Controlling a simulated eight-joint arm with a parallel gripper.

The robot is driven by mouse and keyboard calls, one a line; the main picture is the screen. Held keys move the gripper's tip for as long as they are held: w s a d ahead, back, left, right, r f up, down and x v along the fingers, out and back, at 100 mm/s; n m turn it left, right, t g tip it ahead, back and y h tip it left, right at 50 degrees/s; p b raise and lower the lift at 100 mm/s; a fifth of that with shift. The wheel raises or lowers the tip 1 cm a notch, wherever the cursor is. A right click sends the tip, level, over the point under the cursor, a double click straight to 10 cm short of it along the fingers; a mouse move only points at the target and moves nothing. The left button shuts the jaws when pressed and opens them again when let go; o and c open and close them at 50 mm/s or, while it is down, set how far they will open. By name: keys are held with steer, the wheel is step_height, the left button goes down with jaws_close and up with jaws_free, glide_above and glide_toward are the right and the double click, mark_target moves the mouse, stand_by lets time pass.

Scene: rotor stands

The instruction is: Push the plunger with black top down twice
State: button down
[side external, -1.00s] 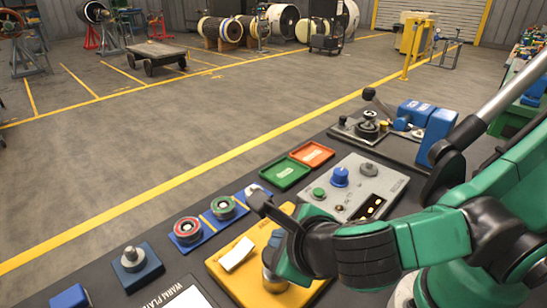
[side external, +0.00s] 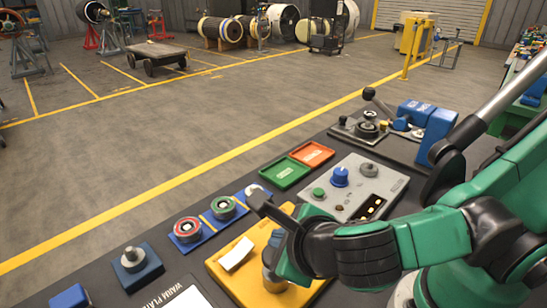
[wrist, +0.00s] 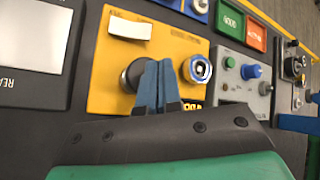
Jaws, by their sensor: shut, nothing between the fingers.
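The yellow panel (side external: 228,262) lies in front of me, with a white label near its far-left edge. In the wrist view the panel (wrist: 106,100) carries a dark round top (wrist: 131,75), which looks like the black-topped plunger. A silver-rimmed round piece with a blue and white top (wrist: 198,69) sits to its right. My gripper (wrist: 158,64) is shut and empty, its blue fingers together. The fingertips appear between the two round pieces, overlapping the dark one's right edge. I cannot tell whether they touch it. In the side view my wrist hides most of this spot; a metallic cylinder (side external: 271,277) shows beside it.
A grey control box (side external: 372,182) with a blue knob stands to the right. Green (side external: 284,172) and orange (side external: 312,153) tiles lie behind. Red (side external: 187,229) and green (side external: 223,208) ringed pieces and a grey knob on a blue base (side external: 134,262) stand left.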

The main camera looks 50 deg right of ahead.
steer(key=shift+f, duration=0.15)
stand_by(0.7)
steer(key=shift+f, duration=0.3)
steer(key=shift+f, duration=1.1)
stand_by(1.0)
steer(key=shift+r, duration=1.55)
steer(key=shift+r, duration=2.5)
steer(key=shift+r, duration=0.1)
steer(key=shift+r, duration=1.8)
